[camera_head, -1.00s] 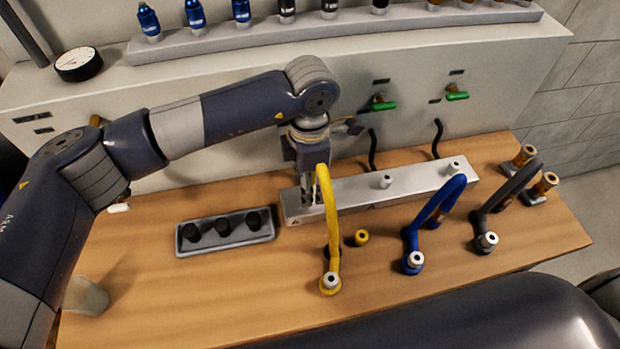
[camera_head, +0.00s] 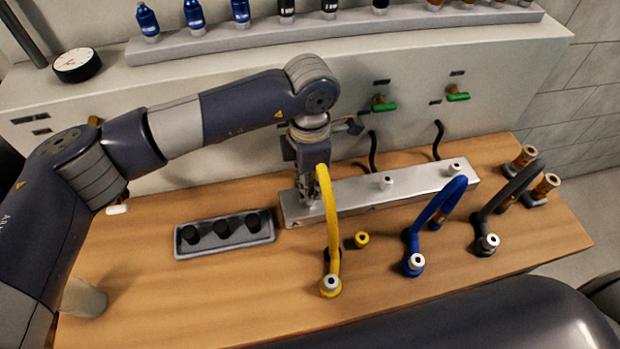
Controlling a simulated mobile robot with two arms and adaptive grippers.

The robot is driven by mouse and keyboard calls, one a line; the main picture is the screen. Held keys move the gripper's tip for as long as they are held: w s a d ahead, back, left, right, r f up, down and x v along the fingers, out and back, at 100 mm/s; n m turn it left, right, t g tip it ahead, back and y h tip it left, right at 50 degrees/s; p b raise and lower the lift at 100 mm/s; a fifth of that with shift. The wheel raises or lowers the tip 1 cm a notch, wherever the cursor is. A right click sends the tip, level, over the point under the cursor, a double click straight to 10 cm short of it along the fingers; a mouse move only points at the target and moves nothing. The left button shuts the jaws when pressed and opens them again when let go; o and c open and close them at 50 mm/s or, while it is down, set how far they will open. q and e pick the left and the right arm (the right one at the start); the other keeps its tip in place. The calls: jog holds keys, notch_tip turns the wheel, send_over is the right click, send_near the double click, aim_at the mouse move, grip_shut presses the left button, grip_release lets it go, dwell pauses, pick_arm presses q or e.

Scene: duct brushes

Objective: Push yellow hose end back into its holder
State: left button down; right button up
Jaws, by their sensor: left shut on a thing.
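The yellow hose (camera_head: 333,235) rises from a fitting near the table's front edge and arches up and back. Its far end drops behind the arch to my left gripper (camera_head: 309,198), which is shut on it above the left end of a silver block. The hose partly hides the grip, so I cannot tell whether the end touches the block. A short yellow holder (camera_head: 361,239) stands on the table just right of the hose, with nothing in it. My right gripper is not in view.
The silver block (camera_head: 350,195) bears white-topped ports. A blue hose (camera_head: 440,203) and a dark grey hose (camera_head: 510,190) arch to the right. A grey tray (camera_head: 225,241) with black cups lies at left. The front left table is mostly clear.

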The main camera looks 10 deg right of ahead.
pick_arm(q)
jog(key=shift+r+p, duration=0.6)
jog(key=shift+r, duration=2.35)
